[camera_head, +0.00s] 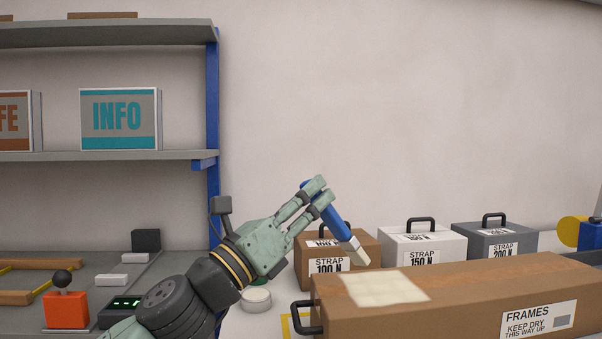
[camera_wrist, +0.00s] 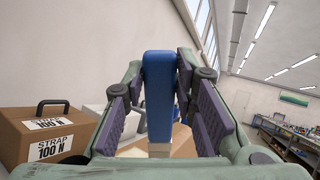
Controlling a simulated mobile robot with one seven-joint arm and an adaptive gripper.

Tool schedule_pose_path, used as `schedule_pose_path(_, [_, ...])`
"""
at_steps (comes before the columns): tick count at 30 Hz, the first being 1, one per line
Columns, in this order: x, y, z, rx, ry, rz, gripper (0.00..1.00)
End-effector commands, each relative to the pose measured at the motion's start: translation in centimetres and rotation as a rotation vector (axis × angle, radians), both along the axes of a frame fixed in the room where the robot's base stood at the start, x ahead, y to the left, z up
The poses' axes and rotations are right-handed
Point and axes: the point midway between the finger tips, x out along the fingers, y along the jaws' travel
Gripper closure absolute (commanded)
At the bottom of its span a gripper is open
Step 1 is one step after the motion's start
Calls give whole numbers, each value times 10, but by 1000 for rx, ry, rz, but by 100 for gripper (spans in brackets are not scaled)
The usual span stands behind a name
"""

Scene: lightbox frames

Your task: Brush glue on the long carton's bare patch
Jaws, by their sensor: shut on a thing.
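My gripper (camera_head: 321,191) is shut on a glue brush with a blue handle (camera_head: 334,222). The brush slants down to the right, its pale bristle tip (camera_head: 361,257) above the far edge of the patch, seemingly apart from it. In the wrist view the blue handle (camera_wrist: 159,95) stands between the finger pads and hides most of the patch.
Behind the carton stand a brown strap box (camera_head: 364,248), a white one (camera_head: 397,244) and a grey one (camera_head: 490,240). A round white tin (camera_head: 256,300) is beside my arm. A shelf unit (camera_head: 170,157) and an orange joystick box (camera_head: 66,309) are at left.

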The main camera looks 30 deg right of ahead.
Motion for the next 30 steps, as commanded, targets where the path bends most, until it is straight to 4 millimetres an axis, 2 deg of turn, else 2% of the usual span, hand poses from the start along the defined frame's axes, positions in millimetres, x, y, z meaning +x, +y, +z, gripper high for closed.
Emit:
schedule_pose_path(3, [0, -4, 15, 0, -1, -1, 98])
schedule_pose_path(9, [-1, -8, 25, 0, -1, -2, 98])
schedule_pose_path(30, [-1, -8, 25, -1, 0, -2, 98])
